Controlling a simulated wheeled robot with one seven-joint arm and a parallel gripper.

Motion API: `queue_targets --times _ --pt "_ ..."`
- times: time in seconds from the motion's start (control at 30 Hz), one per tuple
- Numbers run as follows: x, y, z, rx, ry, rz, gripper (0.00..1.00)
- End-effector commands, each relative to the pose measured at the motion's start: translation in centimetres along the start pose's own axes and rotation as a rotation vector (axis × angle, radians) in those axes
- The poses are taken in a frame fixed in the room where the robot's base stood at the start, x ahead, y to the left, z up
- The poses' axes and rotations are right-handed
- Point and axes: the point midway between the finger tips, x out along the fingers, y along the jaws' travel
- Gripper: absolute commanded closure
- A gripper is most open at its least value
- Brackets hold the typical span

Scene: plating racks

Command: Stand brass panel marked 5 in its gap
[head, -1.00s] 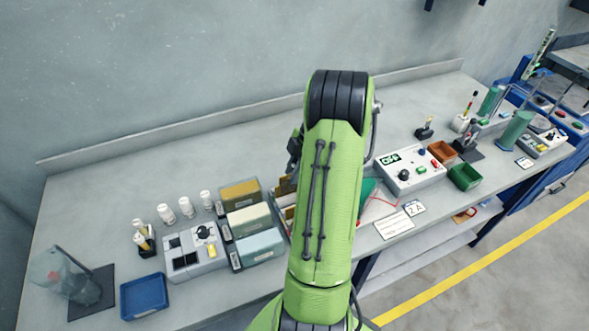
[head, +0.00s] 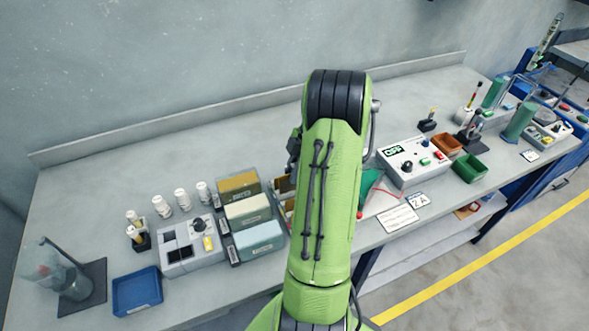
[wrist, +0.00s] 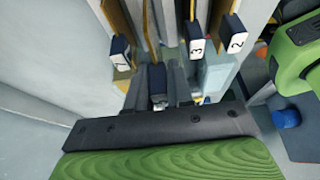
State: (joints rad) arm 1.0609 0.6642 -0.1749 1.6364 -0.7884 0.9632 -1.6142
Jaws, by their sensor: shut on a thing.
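In the wrist view my gripper (wrist: 160,92) is shut on a dark block (wrist: 157,76), which looks like the end cap of a panel. A narrow panel strip (wrist: 151,25) runs away behind it. Its number does not show, so I cannot tell if it is 5. Around it are panels with dark caps and white labels: one marked 3 (wrist: 196,47), one marked 2 (wrist: 236,42), and one at left (wrist: 122,62) whose mark is hard to read. Grey rack walls stand between them. In the head view my arm hides the gripper and most of the rack.
On the bench are brass, cream and pale blue boxes (head: 249,213), a blue tray (head: 137,291), a grey device (head: 188,247), white bottles and a control box (head: 413,160). Orange and green bins (head: 470,168) stand at right. The bench's back strip is clear.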

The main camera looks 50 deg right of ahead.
Motion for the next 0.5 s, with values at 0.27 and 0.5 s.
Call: queue_targets --times 0.27,0.5 --pt "1.6 0.0 0.7 0.000 0.000 0.000 1.00" --pt "2.7 0.0 1.1 0.000 0.000 0.000 1.00"
